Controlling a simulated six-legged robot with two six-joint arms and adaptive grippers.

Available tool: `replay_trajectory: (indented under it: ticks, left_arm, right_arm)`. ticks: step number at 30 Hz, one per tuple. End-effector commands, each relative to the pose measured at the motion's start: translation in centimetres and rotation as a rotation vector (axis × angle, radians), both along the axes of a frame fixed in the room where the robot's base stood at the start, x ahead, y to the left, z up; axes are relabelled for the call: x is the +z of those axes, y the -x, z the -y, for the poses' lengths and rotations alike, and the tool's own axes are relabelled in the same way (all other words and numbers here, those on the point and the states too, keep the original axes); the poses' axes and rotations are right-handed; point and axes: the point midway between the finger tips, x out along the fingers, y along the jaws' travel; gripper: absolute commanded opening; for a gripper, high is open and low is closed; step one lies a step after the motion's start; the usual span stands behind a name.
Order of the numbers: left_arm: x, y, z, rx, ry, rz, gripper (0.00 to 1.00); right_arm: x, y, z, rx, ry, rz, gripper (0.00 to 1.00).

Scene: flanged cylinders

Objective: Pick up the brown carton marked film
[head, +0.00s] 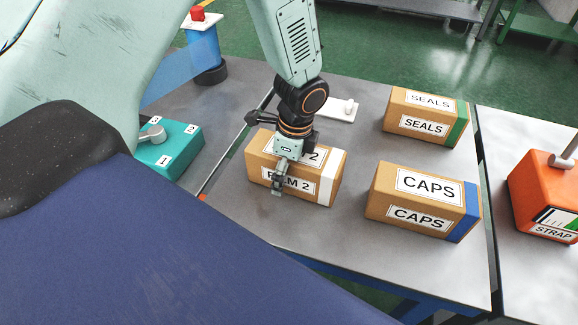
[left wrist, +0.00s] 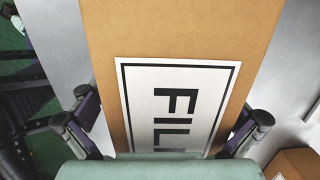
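The brown film carton (head: 253,164) has labels reading FILM 2 and a white band at its right end; it rests on the grey table. In the left wrist view the carton (left wrist: 180,30) fills the middle, with its FILM label partly cut off. My left gripper (head: 283,178) is over the carton, with one finger in front of its front face, covering part of the label. In the left wrist view its two fingers (left wrist: 165,118) are wide apart, one along each side of the carton. Contact with the sides is not clear. My right gripper is out of view.
A CAPS carton (head: 375,193) with a blue band stands right of the film carton; a SEALS carton (head: 394,106) with a green band is behind. A white plate (head: 338,115) with a knob lies behind the film carton. A teal box (head: 178,157) is left, an orange STRAP box (head: 530,195) far right.

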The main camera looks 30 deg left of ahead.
Motion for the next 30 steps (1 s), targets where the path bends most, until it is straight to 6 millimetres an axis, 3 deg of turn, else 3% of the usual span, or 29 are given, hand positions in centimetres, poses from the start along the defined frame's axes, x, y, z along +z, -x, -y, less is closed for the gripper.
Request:
replay_trajectory:
  ticks: [26,30]
  left_arm:
    - [-0.39,0.6,0.02,0.0,-0.001,-0.017,0.25]
    - [-0.33,0.51,0.02,0.0,-0.001,-0.015,0.25]
  right_arm:
    - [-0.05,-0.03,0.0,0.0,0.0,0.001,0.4]
    - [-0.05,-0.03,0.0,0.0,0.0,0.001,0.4]
